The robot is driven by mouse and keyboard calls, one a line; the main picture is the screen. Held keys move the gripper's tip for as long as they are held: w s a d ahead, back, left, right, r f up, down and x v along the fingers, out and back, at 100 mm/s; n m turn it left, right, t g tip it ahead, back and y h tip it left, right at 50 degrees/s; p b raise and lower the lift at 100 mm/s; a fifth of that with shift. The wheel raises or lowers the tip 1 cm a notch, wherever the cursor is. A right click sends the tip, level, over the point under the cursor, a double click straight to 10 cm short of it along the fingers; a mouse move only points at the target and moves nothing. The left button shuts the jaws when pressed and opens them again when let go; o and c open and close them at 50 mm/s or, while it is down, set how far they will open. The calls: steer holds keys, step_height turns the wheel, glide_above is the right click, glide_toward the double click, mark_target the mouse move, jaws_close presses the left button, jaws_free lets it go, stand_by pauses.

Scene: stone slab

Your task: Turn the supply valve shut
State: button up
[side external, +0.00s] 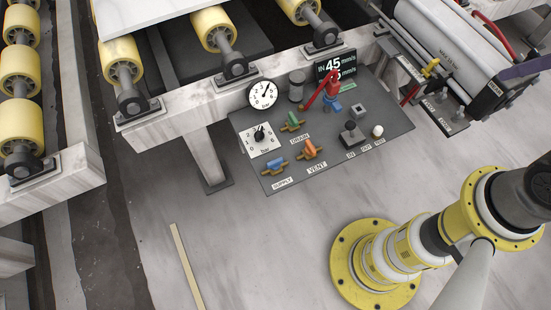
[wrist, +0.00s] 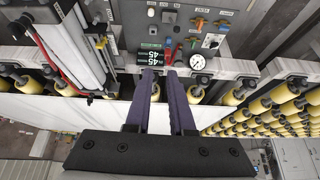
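The supply valve (side external: 274,166) has a blue handle and sits at the lower left of the dark control panel (side external: 385,150), above a SUPPLY label (side external: 283,183). Its handle lies roughly across the picture, rising slightly to the right. I cannot tell its exact turn. My gripper (wrist: 160,72) has two purple fingers, apart with nothing between them. The wrist view shows the panel beyond the fingertips, with the gripper well short of it. In the side view only a purple finger (side external: 525,68) shows at the right edge, far from the valve.
An orange vent valve (side external: 311,150) and a green drain valve (side external: 291,122) sit close by. A dial (side external: 262,139), a gauge (side external: 262,94), a red lever (side external: 329,92) and a display (side external: 335,67) share the panel. Yellow rollers (side external: 211,27) and a large cylinder (side external: 450,45) stand behind.

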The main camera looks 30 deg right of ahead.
steer(key=o, duration=0.7)
steer(key=w+r+m, duration=0.1)
steer(key=w+r, duration=0.1)
steer(key=w+r+m+t, duration=0.1)
steer(key=w+r, duration=0.1)
steer(key=w, duration=0.1)
steer(key=shift+w+a+r, duration=0.2)
steer(key=shift+w+r, duration=0.05)
steer(key=shift+r, duration=0.15)
steer(key=o, duration=0.4)
steer(key=shift+m+y, duration=0.4)
steer(key=w+a, duration=0.1)
steer(key=w, duration=0.1)
steer(key=w+r, duration=0.1)
steer(key=w, duration=0.2)
steer(key=w+a, duration=0.1)
steer(key=w, duration=0.2)
steer(key=shift+a+r, duration=0.15)
steer(key=shift+a, duration=0.15)
steer(key=w+a+f+g, duration=0.3)
steer(key=w+a+f, duration=1.1)
steer(key=w+a, duration=0.2)
steer(key=n+g, duration=0.3)
steer(key=g, duration=0.1)
glide_above(275, 161)
step_height(275, 161, down, 26)
steer(key=shift+h, duration=0.4)
step_height(275, 161, down, 13)
steer(key=shift+r, duration=0.1)
